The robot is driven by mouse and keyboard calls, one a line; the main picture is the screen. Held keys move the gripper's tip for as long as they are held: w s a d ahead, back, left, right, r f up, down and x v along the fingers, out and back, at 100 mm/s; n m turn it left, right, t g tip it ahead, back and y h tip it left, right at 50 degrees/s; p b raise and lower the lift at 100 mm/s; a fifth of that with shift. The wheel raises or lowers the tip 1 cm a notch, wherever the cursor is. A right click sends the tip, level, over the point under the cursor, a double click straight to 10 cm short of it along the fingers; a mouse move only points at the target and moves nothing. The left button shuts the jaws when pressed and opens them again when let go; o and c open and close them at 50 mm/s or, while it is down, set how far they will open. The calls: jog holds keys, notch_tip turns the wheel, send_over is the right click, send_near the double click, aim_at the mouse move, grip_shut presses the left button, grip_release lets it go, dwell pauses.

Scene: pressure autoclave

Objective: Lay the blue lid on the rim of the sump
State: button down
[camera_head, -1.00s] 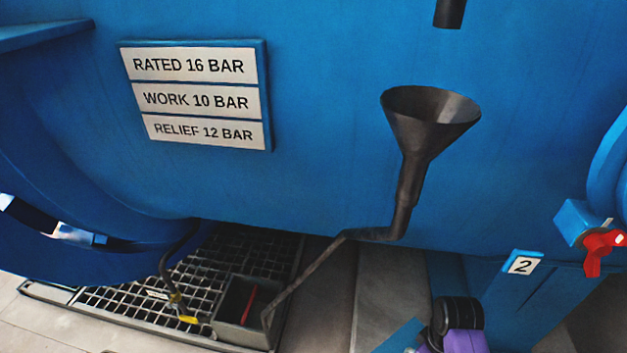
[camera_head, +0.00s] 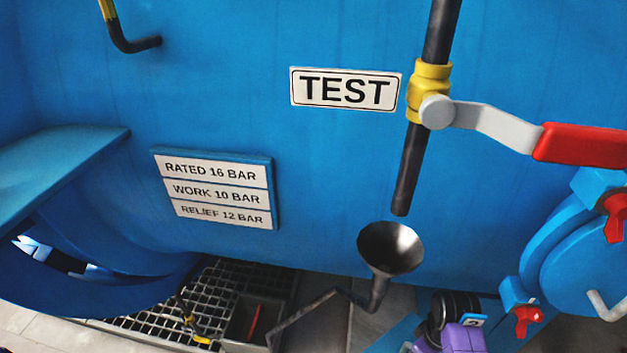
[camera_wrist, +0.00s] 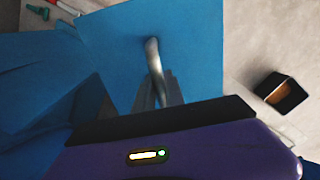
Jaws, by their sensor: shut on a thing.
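The blue lid (camera_wrist: 110,45) is a flat plate with a curved metal handle (camera_wrist: 153,60) in the wrist view. My gripper (camera_wrist: 158,92) is shut on that handle. In the head view, part of my purple wrist shows at the bottom, with a blue edge (camera_head: 402,330) beside it that looks like the lid. The sump (camera_head: 228,318) looks to be the dark open box at the grating's right end, with a red item (camera_head: 255,318) inside. The lid is apart from it, to its right. My fingertips are hidden in the head view.
A red-handled valve (camera_head: 580,146) is above right. The grating (camera_head: 215,285) lies left of the box. A small black open container (camera_wrist: 281,92) lies right of the lid.

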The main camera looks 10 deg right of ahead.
notch_tip(320, 180, up, 3)
jog(key=shift+f+p, duration=0.1)
jog(key=shift+p, duration=0.65)
